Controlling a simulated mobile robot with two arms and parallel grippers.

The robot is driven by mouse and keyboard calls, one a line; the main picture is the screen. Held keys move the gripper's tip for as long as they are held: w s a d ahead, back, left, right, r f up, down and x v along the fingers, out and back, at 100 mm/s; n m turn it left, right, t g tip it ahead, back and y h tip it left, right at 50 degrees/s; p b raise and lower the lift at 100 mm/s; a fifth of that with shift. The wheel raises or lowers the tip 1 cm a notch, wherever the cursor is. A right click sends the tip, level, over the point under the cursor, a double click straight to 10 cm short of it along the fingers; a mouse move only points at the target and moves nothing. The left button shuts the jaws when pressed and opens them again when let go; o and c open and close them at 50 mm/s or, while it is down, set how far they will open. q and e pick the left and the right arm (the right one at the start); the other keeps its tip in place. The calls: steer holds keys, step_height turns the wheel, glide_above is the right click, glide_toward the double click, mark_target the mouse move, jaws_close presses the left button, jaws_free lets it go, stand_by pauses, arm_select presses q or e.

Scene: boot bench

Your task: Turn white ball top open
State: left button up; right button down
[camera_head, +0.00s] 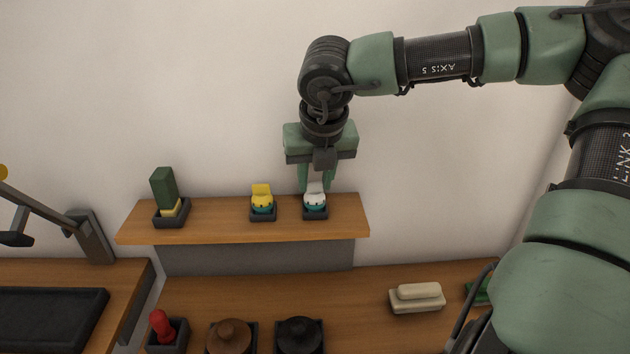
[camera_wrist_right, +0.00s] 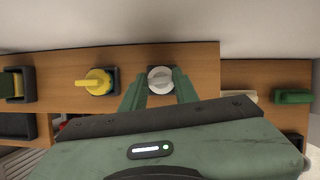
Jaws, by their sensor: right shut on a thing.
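The white ball top (camera_head: 315,197) sits in a dark square holder (camera_head: 315,214) on the wooden shelf, with a teal band below its white part. My right gripper (camera_head: 317,188) reaches down from above and is shut on the white ball top. In the right wrist view the white top (camera_wrist_right: 160,79) shows between the two green fingers (camera_wrist_right: 160,91), with a raised bar across it. The fingers hide part of its sides in the head view. My left gripper is not in view.
A yellow top (camera_head: 262,200) stands close by on the left in its own holder. A green block (camera_head: 164,188) stands farther left on the shelf (camera_head: 215,218). Below are a red-handled item (camera_head: 160,325), brown (camera_head: 229,335) and black (camera_head: 299,335) round lidded things, and a cream brush-like block (camera_head: 417,297).

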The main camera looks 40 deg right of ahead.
steer(key=shift+f+n+b, duration=0.1)
steer(key=shift+n+b, duration=0.2)
stand_by(1.1)
steer(key=c, duration=1)
jaws_free()
steer(key=shift+c, duration=0.2)
steer(key=b+v, duration=0.1)
steer(key=v, duration=0.7)
steer(key=shift+d, duration=0.1)
